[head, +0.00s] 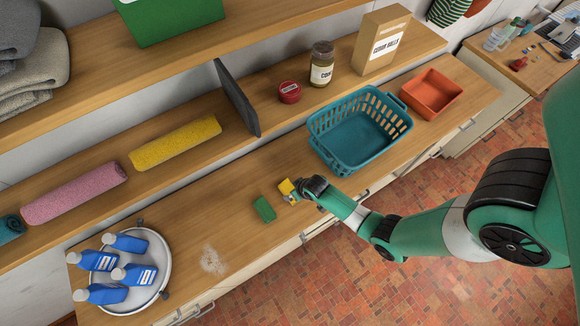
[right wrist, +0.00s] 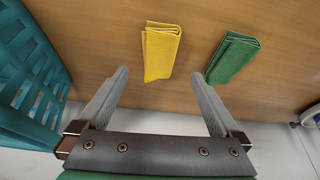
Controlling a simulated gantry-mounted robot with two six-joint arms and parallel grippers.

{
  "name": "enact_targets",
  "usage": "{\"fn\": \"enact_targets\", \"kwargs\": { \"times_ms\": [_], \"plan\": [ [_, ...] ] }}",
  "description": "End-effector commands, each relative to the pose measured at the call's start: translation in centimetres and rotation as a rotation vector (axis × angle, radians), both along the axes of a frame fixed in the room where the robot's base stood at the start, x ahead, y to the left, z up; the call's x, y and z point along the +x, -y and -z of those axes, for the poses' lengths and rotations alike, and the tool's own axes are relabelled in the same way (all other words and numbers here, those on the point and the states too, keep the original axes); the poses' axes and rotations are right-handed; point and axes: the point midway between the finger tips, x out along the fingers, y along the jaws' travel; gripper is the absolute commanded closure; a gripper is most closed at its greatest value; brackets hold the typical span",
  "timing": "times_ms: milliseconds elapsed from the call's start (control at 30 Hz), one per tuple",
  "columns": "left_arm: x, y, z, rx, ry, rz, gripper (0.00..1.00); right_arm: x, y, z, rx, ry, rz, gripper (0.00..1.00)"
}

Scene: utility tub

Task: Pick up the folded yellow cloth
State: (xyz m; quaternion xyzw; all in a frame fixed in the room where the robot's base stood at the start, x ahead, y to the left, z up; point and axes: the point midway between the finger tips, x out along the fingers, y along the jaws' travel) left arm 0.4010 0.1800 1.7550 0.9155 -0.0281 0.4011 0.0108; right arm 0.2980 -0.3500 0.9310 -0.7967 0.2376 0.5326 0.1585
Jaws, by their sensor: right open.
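The folded yellow cloth (head: 287,187) lies on the wooden counter, partly hidden by my right gripper in the head view. In the right wrist view the yellow cloth (right wrist: 161,52) lies just beyond the open fingers, roughly in line with the gap between them. My right gripper (head: 293,197) is open and empty at the cloth; its two fingers also show in the right wrist view (right wrist: 157,90). A folded green cloth (head: 264,209) lies a little to the left, apart from the yellow one, and also shows in the right wrist view (right wrist: 232,57). My left gripper is not in view.
A teal basket (head: 345,158) stands close by on the counter, with an orange bin (head: 431,93) beyond it. A round tray (head: 150,294) with several blue bottles is at the left end. The counter between tray and green cloth is mostly clear, with a pale powdery patch (head: 213,259).

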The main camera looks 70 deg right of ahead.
Motion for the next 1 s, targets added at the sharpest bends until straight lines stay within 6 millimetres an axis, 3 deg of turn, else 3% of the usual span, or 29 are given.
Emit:
{"fn": "enact_targets", "kwargs": {
  "times_ms": [33,67,267,433,600,867,900,1000],
  "plan": [
    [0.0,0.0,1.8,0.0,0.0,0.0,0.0,0.3,0.2,1.7,0.0,0.0,0.001,0.0],
    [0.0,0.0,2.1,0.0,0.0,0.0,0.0,0.4,0.3,2.0,0.0,0.0,0.001,0.0],
    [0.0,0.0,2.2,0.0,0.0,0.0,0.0,0.7,0.5,2.1,0.0,0.0,0.001,0.0],
    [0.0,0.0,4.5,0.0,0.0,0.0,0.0,1.3,1.1,4.3,0.001,0.0,0.002,0.0],
    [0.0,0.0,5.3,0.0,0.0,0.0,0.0,2.2,1.7,6.5,0.001,-0.001,0.001,0.0],
    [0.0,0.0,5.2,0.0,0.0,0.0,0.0,2.4,1.8,6.7,0.0,0.0,0.001,0.0],
    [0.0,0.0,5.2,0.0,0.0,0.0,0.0,2.4,1.8,6.7,0.0,0.0,0.001,0.02],
    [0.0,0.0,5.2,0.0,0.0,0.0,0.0,2.4,1.8,6.7,0.0,0.0,0.001,0.2]
  ]
}}
